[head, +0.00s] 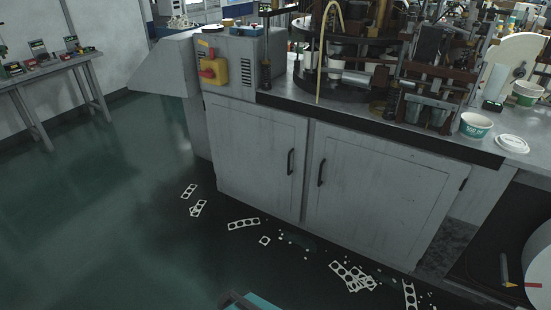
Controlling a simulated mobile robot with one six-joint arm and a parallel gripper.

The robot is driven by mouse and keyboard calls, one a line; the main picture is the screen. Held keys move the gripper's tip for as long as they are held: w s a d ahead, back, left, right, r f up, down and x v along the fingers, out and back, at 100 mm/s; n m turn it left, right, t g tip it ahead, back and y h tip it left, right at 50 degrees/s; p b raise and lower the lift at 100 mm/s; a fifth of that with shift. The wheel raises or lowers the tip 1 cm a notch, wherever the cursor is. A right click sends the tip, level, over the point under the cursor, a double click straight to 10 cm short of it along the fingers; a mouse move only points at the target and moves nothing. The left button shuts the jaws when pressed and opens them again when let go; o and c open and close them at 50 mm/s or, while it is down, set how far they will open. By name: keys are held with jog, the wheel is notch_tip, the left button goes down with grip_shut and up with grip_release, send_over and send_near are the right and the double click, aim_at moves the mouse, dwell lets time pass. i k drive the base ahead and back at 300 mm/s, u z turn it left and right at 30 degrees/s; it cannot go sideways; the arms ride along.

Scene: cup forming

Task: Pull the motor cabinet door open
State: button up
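The machine's grey base cabinet has two flat doors side by side in the head view. The left door (245,150) and the right door (385,190) both look shut. The left door has a dark upright bar handle (291,161) near its right edge. The right door has a similar handle (321,173) near its left edge. No label shows which one is the motor cabinet door. My gripper is not in view, and nothing touches either handle.
Several punched white card strips (243,224) and scraps litter the dark green floor (110,220) before the doors. A grey control box with a red-and-yellow switch (212,69) stands above the left door. White-and-green cups (476,125) stand at the counter's right. Floor at left is clear.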

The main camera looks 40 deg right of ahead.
aim_at(259, 152)
jog(key=u, duration=0.4)
jog(key=i, duration=1)
jog(key=u, duration=0.25)
